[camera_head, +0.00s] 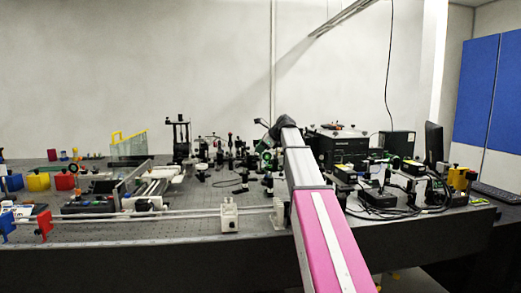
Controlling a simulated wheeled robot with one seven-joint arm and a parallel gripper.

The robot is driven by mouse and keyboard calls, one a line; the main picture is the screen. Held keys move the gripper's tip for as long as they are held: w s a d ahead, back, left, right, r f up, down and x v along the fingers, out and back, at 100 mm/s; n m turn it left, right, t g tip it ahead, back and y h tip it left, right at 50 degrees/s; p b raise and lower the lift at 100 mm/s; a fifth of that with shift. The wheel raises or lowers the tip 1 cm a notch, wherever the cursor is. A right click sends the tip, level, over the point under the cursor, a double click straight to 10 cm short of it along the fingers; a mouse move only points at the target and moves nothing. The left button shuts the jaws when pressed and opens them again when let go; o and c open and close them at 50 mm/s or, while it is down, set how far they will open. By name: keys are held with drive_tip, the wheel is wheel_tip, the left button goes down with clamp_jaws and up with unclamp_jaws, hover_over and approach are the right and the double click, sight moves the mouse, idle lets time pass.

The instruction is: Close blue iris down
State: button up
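My pink and white arm reaches from the bottom of the view up over the dark optical bench (170,230). My gripper (270,135) is small and dark at the arm's far end, above the mid-right of the bench among black posts and mounts. Its fingers are too small to make out, and I cannot tell whether it touches anything. I cannot pick out a blue iris for certain. A small green-ringed part (263,148) shows just below the gripper. Blue blocks stand at the far left, one at the back (14,182) and one in front (7,223).
Several red and yellow blocks (38,182) stand at the left. A yellow-topped clear panel (128,145) stands at the back. A long rail with a white mount (229,215) runs along the front. Dark boxes (338,148) and cables crowd the right. Some front-left bench surface is clear.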

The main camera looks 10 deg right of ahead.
clamp_jaws()
drive_tip(key=shift+a+f+h, duration=0.15)
drive_tip(key=shift+h, duration=0.35)
drive_tip(key=o, duration=0.7)
unclamp_jaws()
drive_tip(key=v, duration=1.1)
drive_tip(key=shift+w, duration=0.1)
